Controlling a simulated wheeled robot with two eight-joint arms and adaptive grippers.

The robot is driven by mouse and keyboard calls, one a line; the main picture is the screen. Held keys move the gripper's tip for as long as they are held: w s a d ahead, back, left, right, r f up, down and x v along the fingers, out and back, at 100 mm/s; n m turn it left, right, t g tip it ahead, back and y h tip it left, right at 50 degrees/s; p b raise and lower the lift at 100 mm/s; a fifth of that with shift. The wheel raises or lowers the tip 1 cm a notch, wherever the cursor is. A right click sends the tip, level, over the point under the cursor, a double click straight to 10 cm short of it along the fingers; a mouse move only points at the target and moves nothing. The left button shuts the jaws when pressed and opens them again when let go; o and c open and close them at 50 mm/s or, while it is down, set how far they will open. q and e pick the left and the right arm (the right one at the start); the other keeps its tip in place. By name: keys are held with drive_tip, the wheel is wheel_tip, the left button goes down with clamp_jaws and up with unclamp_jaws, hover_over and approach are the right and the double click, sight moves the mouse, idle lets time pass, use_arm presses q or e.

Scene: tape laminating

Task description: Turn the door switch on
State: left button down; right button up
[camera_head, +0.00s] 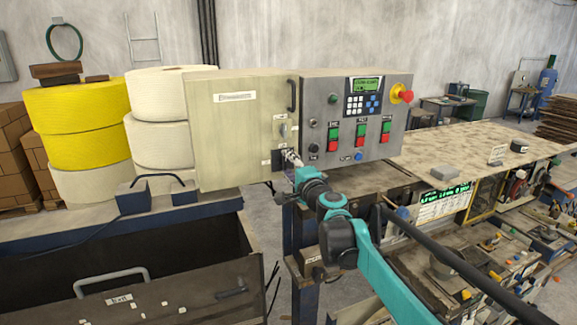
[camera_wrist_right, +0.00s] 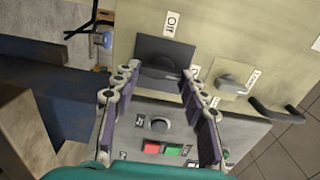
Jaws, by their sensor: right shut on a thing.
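The beige cabinet door (camera_head: 235,125) carries the door switch (camera_head: 278,160), a dark plate low on its right side, partly hidden by my gripper. In the right wrist view the door switch (camera_wrist_right: 160,62) shows a dark rotary knob on a square plate, with an "Off" label (camera_wrist_right: 171,24) beside it. My right gripper (camera_head: 291,158) is at the switch. In the wrist view its two fingers (camera_wrist_right: 160,80) stand on either side of the knob and are shut on it; exact contact is hard to see. My left gripper is not in view.
A grey knob (camera_head: 283,131) and a dark handle (camera_head: 292,95) are above the switch. The control panel (camera_head: 325,85) with buttons and a red emergency stop (camera_head: 406,96) is to the right. A bench (camera_head: 470,155) extends right; an open drawer (camera_head: 130,290) is at lower left.

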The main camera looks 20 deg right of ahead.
idle(0.5)
drive_tip(key=o, duration=1.2)
drive_tip(key=shift+d, duration=0.1)
drive_tip(key=shift+c, duration=0.2)
drive_tip(key=s, duration=1.2)
drive_tip(key=shift+a, duration=0.35)
